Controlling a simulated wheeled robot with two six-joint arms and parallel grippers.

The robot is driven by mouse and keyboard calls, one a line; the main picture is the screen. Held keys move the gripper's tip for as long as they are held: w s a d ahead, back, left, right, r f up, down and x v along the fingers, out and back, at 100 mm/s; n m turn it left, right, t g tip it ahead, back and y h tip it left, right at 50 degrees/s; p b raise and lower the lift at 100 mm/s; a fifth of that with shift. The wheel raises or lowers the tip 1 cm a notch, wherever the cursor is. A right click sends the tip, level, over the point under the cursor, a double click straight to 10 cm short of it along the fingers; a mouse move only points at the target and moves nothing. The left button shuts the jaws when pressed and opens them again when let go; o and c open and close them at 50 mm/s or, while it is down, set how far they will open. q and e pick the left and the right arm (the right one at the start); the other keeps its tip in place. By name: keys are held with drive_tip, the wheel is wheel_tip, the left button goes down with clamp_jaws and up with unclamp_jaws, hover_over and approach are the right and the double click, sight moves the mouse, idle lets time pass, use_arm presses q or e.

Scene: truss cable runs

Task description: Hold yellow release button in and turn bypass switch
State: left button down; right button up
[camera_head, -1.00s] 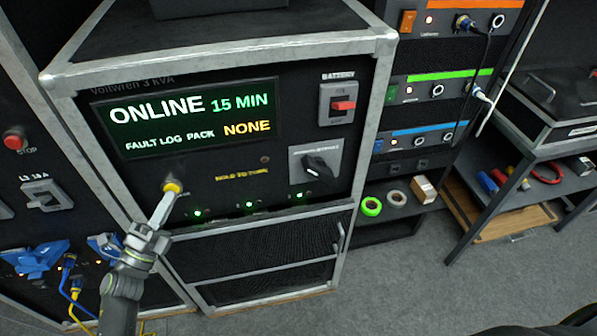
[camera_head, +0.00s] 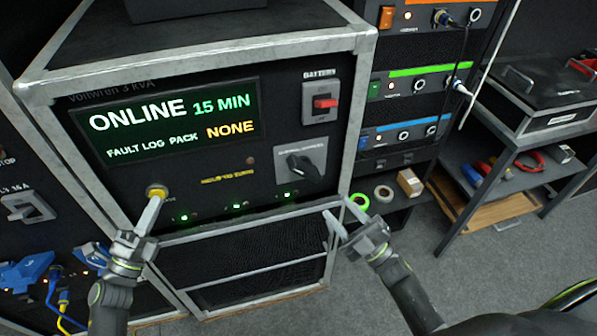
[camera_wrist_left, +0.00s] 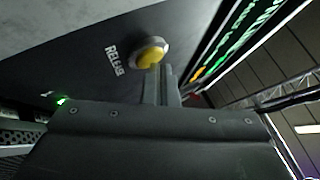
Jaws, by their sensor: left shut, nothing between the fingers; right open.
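The yellow release button (camera_head: 157,191) is on the lower left of the black UPS panel. It also shows in the left wrist view (camera_wrist_left: 151,54) beside the word RELEASE. My left gripper (camera_head: 155,201) is shut and empty, its fingertips at the button; I cannot tell how far the button is in. The bypass switch (camera_head: 301,164) is a black knob on a grey plate at the right of the panel, its handle slanted. My right gripper (camera_head: 334,214) is open and empty, below and right of the switch, apart from it.
The display (camera_head: 176,121) reads ONLINE, 15 MIN, fault log NONE. A red battery switch (camera_head: 325,103) sits above the bypass switch. A metal handle (camera_head: 255,272) crosses the lower door. A rack (camera_head: 415,105) and a shelf with tape rolls stand to the right.

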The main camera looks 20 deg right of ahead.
sight(307, 175)
drive_tip(key=shift+s+a+r+n, duration=0.1)
drive_tip(key=shift+a+r+n, duration=0.05)
drive_tip(key=shift+r+n, duration=0.2)
drive_tip(key=x, duration=1.2)
